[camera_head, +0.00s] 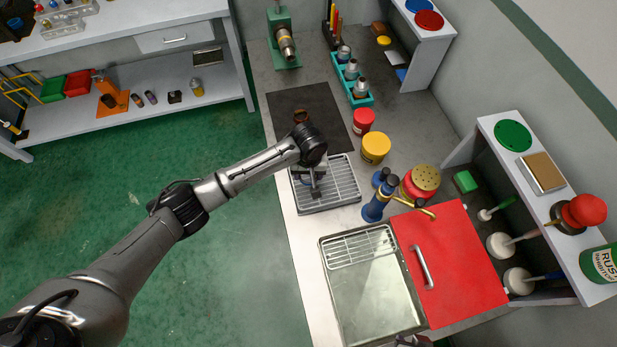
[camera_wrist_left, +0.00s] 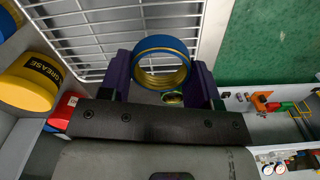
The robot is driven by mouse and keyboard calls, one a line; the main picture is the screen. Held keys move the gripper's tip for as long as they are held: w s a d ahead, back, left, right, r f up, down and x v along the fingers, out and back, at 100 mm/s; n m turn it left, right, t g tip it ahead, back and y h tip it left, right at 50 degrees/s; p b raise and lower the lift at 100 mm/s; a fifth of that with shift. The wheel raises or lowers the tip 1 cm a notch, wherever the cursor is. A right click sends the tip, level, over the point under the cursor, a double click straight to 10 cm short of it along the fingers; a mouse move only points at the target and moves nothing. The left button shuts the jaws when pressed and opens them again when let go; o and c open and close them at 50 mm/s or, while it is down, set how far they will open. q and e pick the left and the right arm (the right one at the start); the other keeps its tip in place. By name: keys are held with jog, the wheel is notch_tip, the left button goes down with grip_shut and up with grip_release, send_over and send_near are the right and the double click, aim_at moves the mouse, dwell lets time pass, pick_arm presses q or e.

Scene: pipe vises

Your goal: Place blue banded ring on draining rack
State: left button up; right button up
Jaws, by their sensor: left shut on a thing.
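The blue banded ring (camera_wrist_left: 163,62) is blue with gold bands and a gold inside. In the left wrist view it sits between the dark purple fingers of my left gripper (camera_wrist_left: 164,80), which is shut on it. In the head view my left gripper (camera_head: 313,181) points down over the left part of a wire draining rack (camera_head: 343,184) in a grey tray; the ring is mostly hidden there. Rack wires (camera_wrist_left: 88,28) show beyond the ring in the wrist view. I cannot tell whether the ring touches them. My right gripper is not in view.
A dark mat (camera_head: 325,105) lies behind the rack. A yellow grease can (camera_head: 376,148) and red can (camera_head: 363,121) stand behind right. Blue bottles (camera_head: 378,200) stand to the right. A metal basin (camera_head: 372,300) with another wire rack (camera_head: 358,247) lies in front.

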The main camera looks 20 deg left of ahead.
aim_at(308, 179)
pick_arm(q)
jog(key=shift+f, duration=2)
jog(key=o, duration=1)
jog(key=shift+f, duration=0.15)
notch_tip(308, 179, up, 12)
jog(key=shift+r+p, duration=0.15)
jog(key=shift+p, duration=0.3)
